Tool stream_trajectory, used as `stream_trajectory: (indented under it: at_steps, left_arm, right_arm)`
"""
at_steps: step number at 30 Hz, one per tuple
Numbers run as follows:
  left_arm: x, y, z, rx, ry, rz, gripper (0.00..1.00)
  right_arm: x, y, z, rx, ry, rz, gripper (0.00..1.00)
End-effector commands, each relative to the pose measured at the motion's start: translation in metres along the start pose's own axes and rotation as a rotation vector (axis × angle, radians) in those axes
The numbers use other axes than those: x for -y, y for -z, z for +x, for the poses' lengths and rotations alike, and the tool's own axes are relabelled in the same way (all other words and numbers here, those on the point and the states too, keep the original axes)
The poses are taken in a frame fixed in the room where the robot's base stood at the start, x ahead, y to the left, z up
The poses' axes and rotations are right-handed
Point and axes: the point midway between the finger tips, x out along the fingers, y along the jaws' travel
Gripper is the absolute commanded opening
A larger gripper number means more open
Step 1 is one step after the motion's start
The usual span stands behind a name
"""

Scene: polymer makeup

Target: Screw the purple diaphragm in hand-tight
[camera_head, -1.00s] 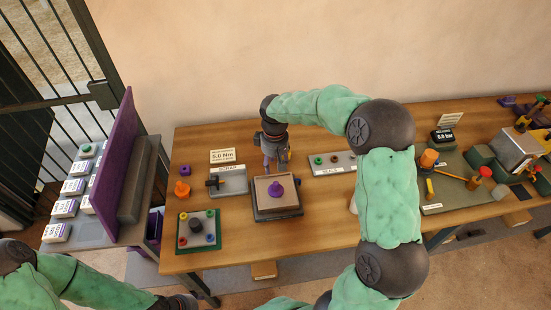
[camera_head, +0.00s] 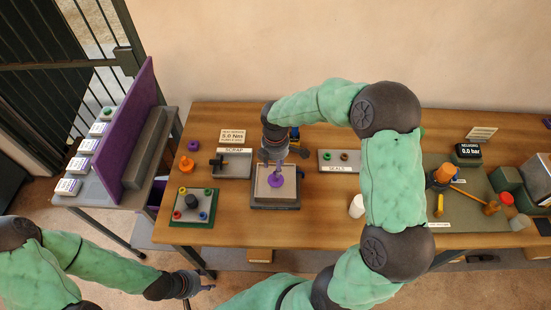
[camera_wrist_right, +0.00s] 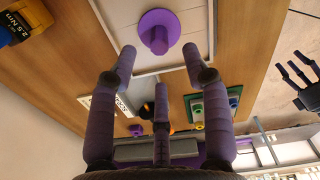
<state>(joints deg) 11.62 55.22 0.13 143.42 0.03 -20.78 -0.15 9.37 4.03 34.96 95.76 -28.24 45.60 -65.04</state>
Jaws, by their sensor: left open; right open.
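The purple diaphragm (camera_head: 275,181), a disc with an upright stem, sits on the pale top of a grey fixture (camera_head: 275,206) mid-table. It also shows in the right wrist view (camera_wrist_right: 159,31). My right gripper (camera_head: 275,165) is over the fixture from the back, close to the stem. In the right wrist view its three fingers (camera_wrist_right: 158,64) are spread and empty, with the diaphragm just beyond their tips. My left gripper (camera_head: 203,287) is open and empty, low in front of the table; it also shows at the right edge of the right wrist view (camera_wrist_right: 299,72).
A scrap tray (camera_head: 232,170) and a green board with coloured knobs (camera_head: 192,206) stand left of the fixture. A seals tray (camera_head: 340,168) and white cup (camera_head: 356,207) are on the right. A device marked 2.5 Nm (camera_wrist_right: 15,27) is near my right gripper.

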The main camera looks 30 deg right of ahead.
Motion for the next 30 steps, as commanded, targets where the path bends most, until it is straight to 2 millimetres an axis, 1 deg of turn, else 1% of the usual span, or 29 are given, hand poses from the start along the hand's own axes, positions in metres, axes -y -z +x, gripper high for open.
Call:
stream_trajectory:
  at_steps: [1,6,12,18,26,27,29,30]
  left_arm:
    - [0.001,0.0,0.002,0.0,0.0,0.0,0.48]
    - [0.002,0.0,0.006,0.0,0.0,0.0,0.48]
    - [0.003,0.0,0.009,0.0,0.0,0.0,0.48]
    - [0.004,0.0,0.01,0.001,0.0,0.0,0.48]
    - [0.003,0.0,0.01,0.0,0.0,0.0,0.48]
    - [0.003,0.0,0.01,0.0,0.0,0.0,0.48]
    - [0.003,0.0,0.01,0.0,0.0,0.0,0.48]
    - [0.003,0.0,0.01,0.0,0.0,0.0,0.48]
  right_arm:
    - [0.001,0.0,0.011,0.0,0.002,0.0,0.49]
    - [0.001,0.0,0.039,0.0,0.003,0.001,0.49]
    - [0.0,0.0,0.06,-0.001,0.001,0.002,0.49]
    - [0.0,0.0,0.069,-0.001,-0.001,0.001,0.49]
    - [0.0,0.0,0.069,-0.001,-0.001,0.001,0.49]
    - [0.0,0.0,0.069,-0.001,-0.001,0.001,0.38]
    - [0.0,0.0,0.069,-0.001,-0.001,0.001,0.21]
    - [0.0,0.0,0.069,-0.001,-0.001,0.001,0.09]
